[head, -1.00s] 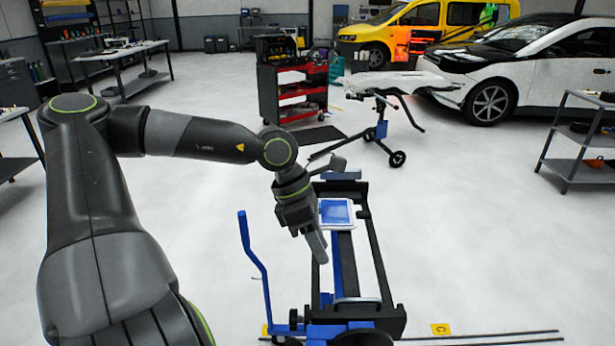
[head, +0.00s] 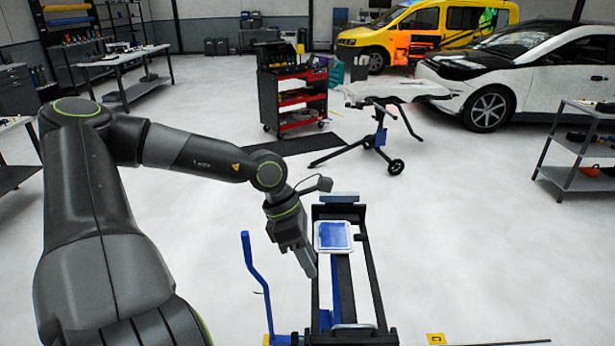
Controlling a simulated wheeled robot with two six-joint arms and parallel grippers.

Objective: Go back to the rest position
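My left arm comes in from the left of the head view, bent at the elbow. My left gripper (head: 306,264) points down beside the left rail of a black and blue wheeled frame (head: 374,285). I cannot tell whether its fingers are apart, and I see nothing held in it. A white-edged blue panel (head: 333,236) lies on the frame, to the right of the gripper and apart from it. My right gripper is not in view.
A blue upright handle (head: 255,265) stands left of the frame. Beyond are a folding stand (head: 380,138), a red and black tool cart (head: 292,98), a white and black car (head: 545,70) and a yellow van (head: 425,30). A grey shelf (head: 575,178) stands at right. Floor between is clear.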

